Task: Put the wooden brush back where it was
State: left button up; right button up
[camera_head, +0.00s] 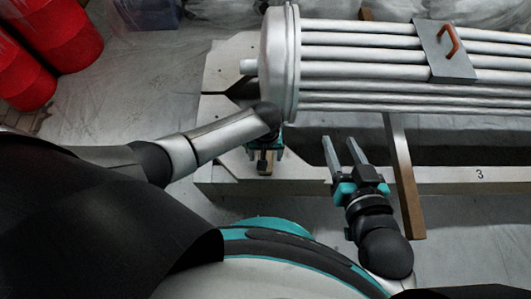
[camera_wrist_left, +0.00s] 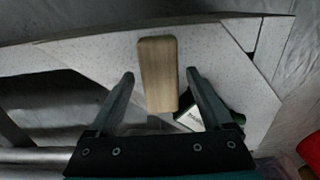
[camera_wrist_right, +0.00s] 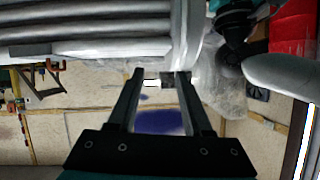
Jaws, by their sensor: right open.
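The wooden brush shows in the left wrist view as a plain light-brown block (camera_wrist_left: 158,75) on a pale speckled beam. No bristles are visible. My left gripper (camera_wrist_left: 160,75) is open, with its fingertips on either side of the brush and a gap on both sides. I cannot tell how far above the brush they are. In the head view my left gripper (camera_head: 265,152) points down at the beam beside the tube bundle's end, mostly hidden by its own arm. My right gripper (camera_head: 340,143) is open and empty in front of the bundle.
A metal tube bundle (camera_head: 350,55) with a round end plate lies across the pale frame (camera_head: 460,180). A grey plate with an orange handle (camera_head: 449,40) sits on it. Red drums (camera_head: 60,35) stand at far left.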

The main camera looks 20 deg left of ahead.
pick_arm(q)
jog(key=shift+r, duration=0.1)
jog(key=shift+r+p, duration=0.35)
jog(key=shift+r, duration=0.05)
jog(key=shift+r+p, duration=0.3)
jog(key=shift+r, duration=0.1)
jog(key=shift+r+p, duration=0.3)
jog(key=shift+r, duration=0.15)
jog(key=shift+r+p, duration=0.45)
jog(key=shift+r, duration=0.15)
notch_tip(320, 180, up, 3)
jog(key=shift+f+p, duration=0.1)
jog(key=shift+p, duration=0.85)
pick_arm(e)
jog(key=s+d+g+h, duration=0.4)
jog(key=s+d+g, duration=0.2)
jog(key=d+g, duration=0.25)
pick_arm(q)
jog(key=shift+r+p, duration=1.85)
jog(key=shift+r, duration=0.95)
pick_arm(e)
notch_tip(320, 180, down, 8)
jog(key=shift+s+d+f+m, duration=0.15)
jog(key=shift+s+d+m, duration=0.05)
jog(key=shift+m, duration=0.1)
